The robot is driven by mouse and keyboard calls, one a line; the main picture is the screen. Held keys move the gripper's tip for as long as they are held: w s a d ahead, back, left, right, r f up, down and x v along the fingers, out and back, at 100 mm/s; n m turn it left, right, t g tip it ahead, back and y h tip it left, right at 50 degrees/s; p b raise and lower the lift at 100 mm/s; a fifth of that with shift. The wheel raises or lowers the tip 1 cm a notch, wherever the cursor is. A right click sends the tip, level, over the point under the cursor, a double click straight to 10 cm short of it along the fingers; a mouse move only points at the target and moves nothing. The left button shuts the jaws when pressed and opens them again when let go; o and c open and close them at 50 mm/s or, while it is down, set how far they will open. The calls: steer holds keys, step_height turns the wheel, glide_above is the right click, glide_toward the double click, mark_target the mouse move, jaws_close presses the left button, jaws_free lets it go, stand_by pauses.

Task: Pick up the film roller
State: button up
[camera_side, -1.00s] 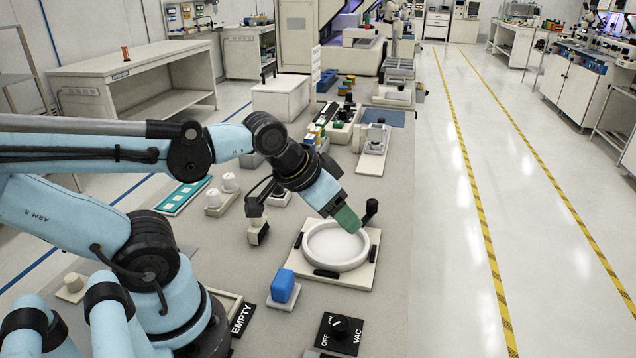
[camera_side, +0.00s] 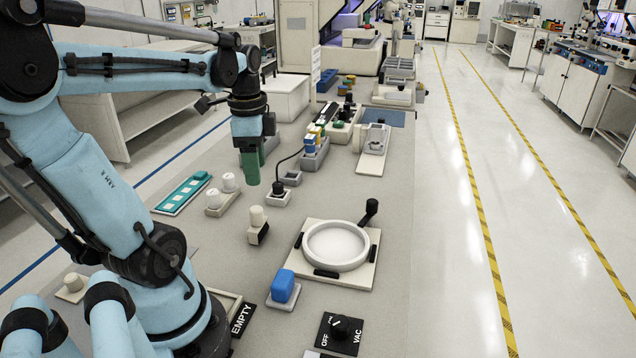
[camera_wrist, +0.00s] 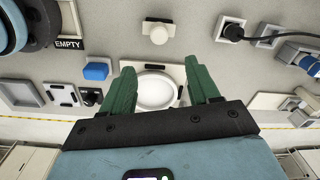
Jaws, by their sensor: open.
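I cannot tell for certain which object is the film roller. A pale upright cylinder on a block with a dark front (camera_side: 257,216) is one candidate. It also shows as a round pale top in the wrist view (camera_wrist: 158,32). My gripper (camera_side: 250,175) points down with green fingers, above the bench and left of and beyond that cylinder in the side view. In the wrist view the two fingers (camera_wrist: 164,90) are wide apart, with nothing held between them. A white ring (camera_side: 336,247) lies on a square plate, seen beyond the fingers in the wrist view.
A blue block (camera_side: 283,287) sits on a small pad near the ring. A black cabled knob (camera_side: 279,189) stands close to my gripper.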

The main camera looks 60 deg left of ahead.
mark_target(255, 208)
steer(key=f, duration=0.6)
steer(key=shift+s+a+f, duration=0.4)
steer(key=shift+s+f, duration=0.05)
steer(key=shift+f, duration=2.5)
steer(key=shift+c, duration=0.2)
jaws_close()
steer(key=shift+r, duration=0.1)
